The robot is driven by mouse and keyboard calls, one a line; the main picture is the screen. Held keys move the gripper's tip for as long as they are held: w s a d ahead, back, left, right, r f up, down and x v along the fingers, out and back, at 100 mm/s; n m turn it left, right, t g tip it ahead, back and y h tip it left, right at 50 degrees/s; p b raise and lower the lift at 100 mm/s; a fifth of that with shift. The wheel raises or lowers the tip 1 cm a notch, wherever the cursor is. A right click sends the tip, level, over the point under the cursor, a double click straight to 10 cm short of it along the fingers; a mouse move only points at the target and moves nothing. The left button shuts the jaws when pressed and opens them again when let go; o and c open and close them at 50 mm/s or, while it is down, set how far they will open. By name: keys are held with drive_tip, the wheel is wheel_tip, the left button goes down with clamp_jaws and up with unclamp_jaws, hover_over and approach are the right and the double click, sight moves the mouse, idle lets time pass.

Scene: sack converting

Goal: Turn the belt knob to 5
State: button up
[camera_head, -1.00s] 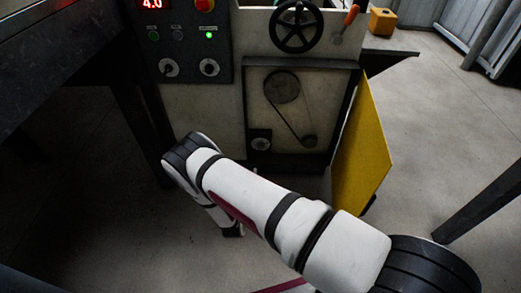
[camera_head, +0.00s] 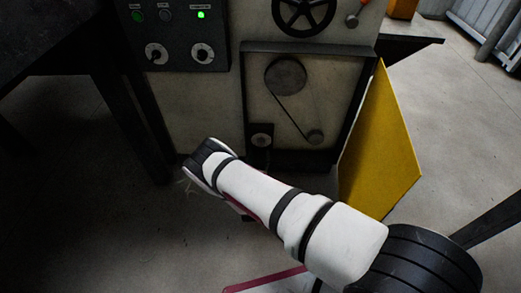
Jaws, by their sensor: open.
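The belt knob could be one of several dials, as the labels are too small to read. A left dial (camera_head: 156,54) and a right dial (camera_head: 202,54), each with a pale scale, sit on the dark control panel (camera_head: 180,32). A third small dial (camera_head: 262,139) sits at the lower left of the open belt compartment, beside the pulleys and belt. Its numbers cannot be read. My white arm reaches in from the lower right, its visible end below and left of that third dial. My gripper itself is hidden behind or beneath the arm.
A yellow door (camera_head: 380,145) stands open right of the compartment. A black handwheel (camera_head: 304,12) is above it. A dark table (camera_head: 62,35) with a leg is at the left. A green lamp (camera_head: 200,15) is lit on the panel. Open floor lies in front of the machine.

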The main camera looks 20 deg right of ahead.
sight(261, 144)
drive_tip(key=shift+b+x, duration=0.8)
drive_tip(key=shift+x, duration=1.9)
drive_tip(key=shift+c, duration=0.6)
clamp_jaws()
